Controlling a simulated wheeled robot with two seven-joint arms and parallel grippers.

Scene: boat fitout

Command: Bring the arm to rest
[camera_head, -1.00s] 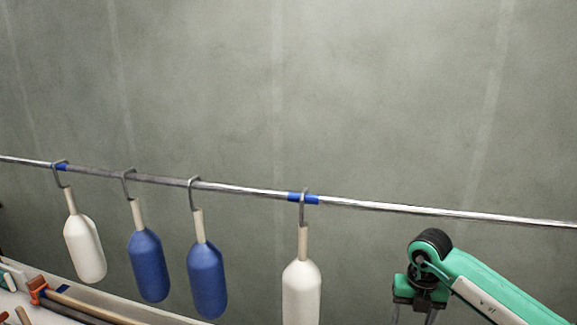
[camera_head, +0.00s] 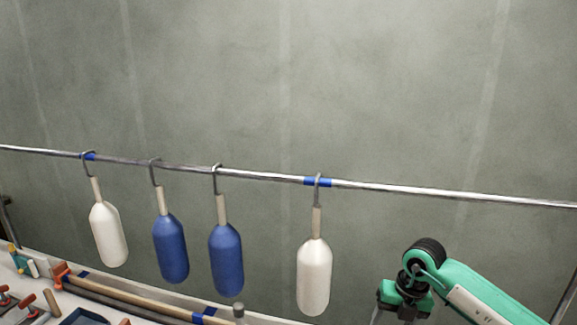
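My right arm comes in from the lower right, green with a black joint. My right gripper (camera_head: 392,312) points downward at the bottom edge; only its upper part shows and its fingertips are cut off or unclear. It is apart from the hanging fenders, to the right of the right white fender (camera_head: 314,277). My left arm and gripper are not in view.
A metal rail (camera_head: 430,190) crosses the wall. A left white fender (camera_head: 108,235) and two blue fenders (camera_head: 170,248) (camera_head: 226,260) also hang from it on hooks. A bench with tools, a wooden bar (camera_head: 130,298) and a blue tray (camera_head: 84,317) lies at lower left.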

